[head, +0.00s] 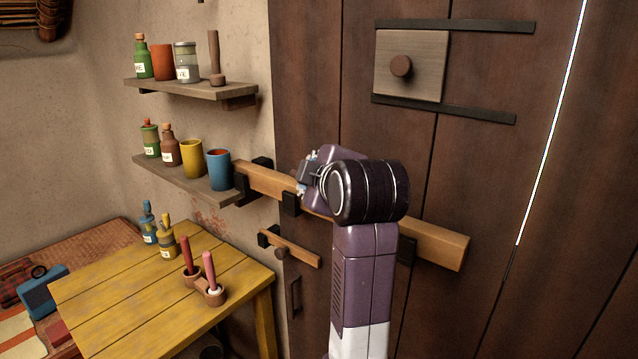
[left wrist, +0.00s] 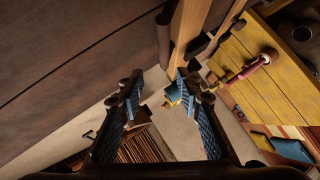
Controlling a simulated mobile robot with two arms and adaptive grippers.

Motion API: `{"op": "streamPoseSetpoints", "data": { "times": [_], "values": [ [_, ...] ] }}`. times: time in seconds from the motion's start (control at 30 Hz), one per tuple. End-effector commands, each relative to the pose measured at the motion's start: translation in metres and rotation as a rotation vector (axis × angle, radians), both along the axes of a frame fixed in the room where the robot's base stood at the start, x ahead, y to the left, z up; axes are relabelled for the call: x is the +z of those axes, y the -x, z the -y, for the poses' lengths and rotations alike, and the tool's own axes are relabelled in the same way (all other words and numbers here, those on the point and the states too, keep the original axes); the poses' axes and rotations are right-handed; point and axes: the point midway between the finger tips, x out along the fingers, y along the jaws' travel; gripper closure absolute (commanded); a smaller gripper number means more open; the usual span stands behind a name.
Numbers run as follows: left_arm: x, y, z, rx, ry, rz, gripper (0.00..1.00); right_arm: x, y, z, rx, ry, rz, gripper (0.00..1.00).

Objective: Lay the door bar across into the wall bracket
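The door bar (head: 432,247) is a long light-wood beam lying across the dark plank door, sloping down to the right in the head view. Its left end is at the black wall bracket (head: 262,164) beside the lower shelf; how deep it sits I cannot tell. Dark door brackets (head: 290,204) (head: 406,251) hold it along the door. My left gripper (head: 304,181) is at the bar's left part, and my arm hides the bar's middle. In the left wrist view my left gripper (left wrist: 158,84) has its fingers apart with nothing between them; the bar (left wrist: 190,28) runs past the right fingertip. My right gripper is out of view.
A yellow table (head: 130,300) with red candles stands below left. Two wall shelves (head: 190,90) (head: 180,180) hold bottles and cups; the blue cup (head: 219,170) is close to the bar's left end. A small latch (head: 290,248) is below the bar.

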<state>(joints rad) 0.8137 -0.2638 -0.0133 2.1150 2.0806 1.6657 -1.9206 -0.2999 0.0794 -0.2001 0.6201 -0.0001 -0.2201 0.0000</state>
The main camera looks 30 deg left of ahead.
Motion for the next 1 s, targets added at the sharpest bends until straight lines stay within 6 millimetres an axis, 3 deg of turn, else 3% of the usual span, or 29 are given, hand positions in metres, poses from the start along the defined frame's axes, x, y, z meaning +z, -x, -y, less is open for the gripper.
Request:
{"op": "streamPoseSetpoints", "data": {
  "times": [0.17,0.53,1.0],
  "values": [
    [-0.010,-0.004,0.014,-0.059,0.045,-0.045,0.68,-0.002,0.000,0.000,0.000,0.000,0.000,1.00],
    [-0.011,-0.005,0.013,-0.060,0.047,-0.049,0.68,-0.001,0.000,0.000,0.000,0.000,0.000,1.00],
    [-0.034,-0.044,-0.028,-0.057,0.045,-0.052,0.68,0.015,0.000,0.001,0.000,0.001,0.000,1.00]
  ]
}}
